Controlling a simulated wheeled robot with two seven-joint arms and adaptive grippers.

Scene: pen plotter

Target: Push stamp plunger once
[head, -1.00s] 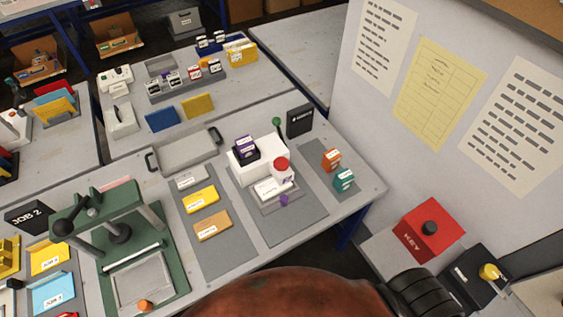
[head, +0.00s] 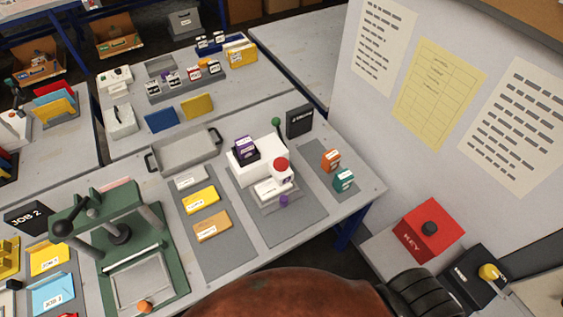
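The stamp unit is a white block (head: 257,158) on a grey mat, right of the middle of the near table in the head view. A round red cap (head: 281,164) tops a small white post at its front right; it looks like the stamp plunger. A purple-black labelled block (head: 246,149) sits on the unit's top left. A white labelled piece (head: 270,188) lies at the foot of the post, with a small purple knob (head: 284,200) in front. A lever with a green ball (head: 276,122) stands behind. Neither of my grippers is in view.
A green press (head: 110,235) stands at the left. Coloured labelled cards (head: 200,199) lie on a mat between it and the stamp unit. Orange and teal blocks (head: 344,180) stand right of the unit. A red KEY box (head: 430,229) is at the lower right, beside a white panel.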

